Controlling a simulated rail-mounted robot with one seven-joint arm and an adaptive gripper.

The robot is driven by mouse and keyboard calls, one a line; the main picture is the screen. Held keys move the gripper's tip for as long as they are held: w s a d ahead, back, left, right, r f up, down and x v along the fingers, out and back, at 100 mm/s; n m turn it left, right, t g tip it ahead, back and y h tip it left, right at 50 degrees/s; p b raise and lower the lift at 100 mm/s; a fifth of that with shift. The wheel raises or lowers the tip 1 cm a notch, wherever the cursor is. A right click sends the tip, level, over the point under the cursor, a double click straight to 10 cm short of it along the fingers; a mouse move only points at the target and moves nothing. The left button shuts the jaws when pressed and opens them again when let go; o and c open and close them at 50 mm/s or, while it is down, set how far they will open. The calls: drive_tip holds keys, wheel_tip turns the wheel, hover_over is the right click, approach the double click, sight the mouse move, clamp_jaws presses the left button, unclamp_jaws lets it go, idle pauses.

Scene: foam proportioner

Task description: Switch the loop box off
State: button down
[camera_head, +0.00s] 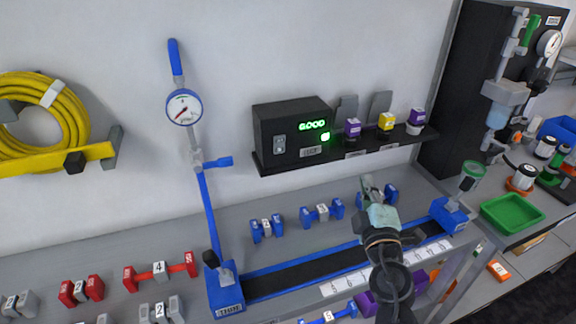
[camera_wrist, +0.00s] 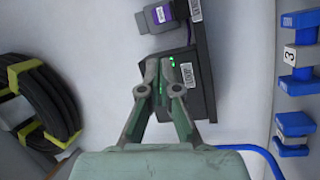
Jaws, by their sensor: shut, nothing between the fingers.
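The loop box (camera_head: 262,130) is a black box on the wall shelf, with a lit green "GOOD" display (camera_head: 313,125) and a lit green square below it. A small grey switch plate (camera_head: 279,144) sits on the left of its front face; its lever position is too small to tell. My gripper (camera_head: 369,185) is in front of the bench, right of and below the box in the head view. In the wrist view my gripper (camera_wrist: 161,66) is shut and empty, its fingertips overlapping the box (camera_wrist: 201,98) and partly covering its green lights. The switch is not discernible there.
The shelf (camera_head: 350,153) also holds purple and yellow blocks right of the box. A gauge (camera_head: 184,107) with a blue pipe stands left of it. Blue dumbbell-shaped parts (camera_head: 322,213) lie on the bench below. Black coils (camera_wrist: 38,100) show at left in the wrist view.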

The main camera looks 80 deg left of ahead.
drive_tip(key=s+d+r+n+g+b, duration=0.1)
drive_tip(key=s+n+g+b, duration=0.2)
drive_tip(key=s, duration=0.4)
drive_tip(key=s+d+r+n+g+b, duration=0.1)
drive_tip(key=s+n+g+b, duration=0.2)
drive_tip(key=s, duration=0.3)
drive_tip(key=shift+s+d+r+n+b, duration=0.3)
drive_tip(key=shift+s+d+n+b, duration=0.1)
drive_tip(key=shift+n+b, duration=0.2)
drive_tip(key=shift+r, duration=0.1)
